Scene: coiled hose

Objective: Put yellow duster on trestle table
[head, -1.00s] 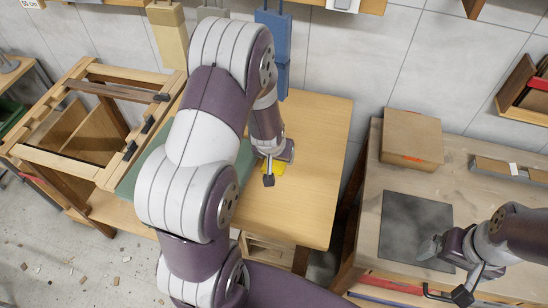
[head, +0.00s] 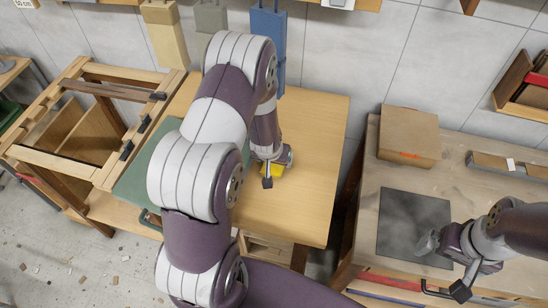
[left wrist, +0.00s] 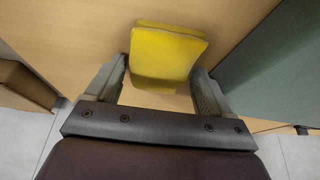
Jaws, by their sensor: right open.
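The yellow duster (head: 278,171) is at the light wooden table (head: 310,150), which I take to be the trestle table. My left gripper (head: 268,172) points down at the duster over that table and partly hides it. In the left wrist view the duster (left wrist: 163,52) sits between the spread fingertips of the left gripper (left wrist: 158,72). I cannot tell whether the fingers press on it or whether it rests fully on the tabletop. My right gripper (head: 462,285) is open and empty at the front of the right-hand bench.
A green mat (head: 150,170) lies on the table's left part. A wooden frame rack (head: 75,120) stands left. The right bench (head: 375,235) bears a dark mat (head: 413,225) and a cardboard box (head: 408,138). The table's right part is clear.

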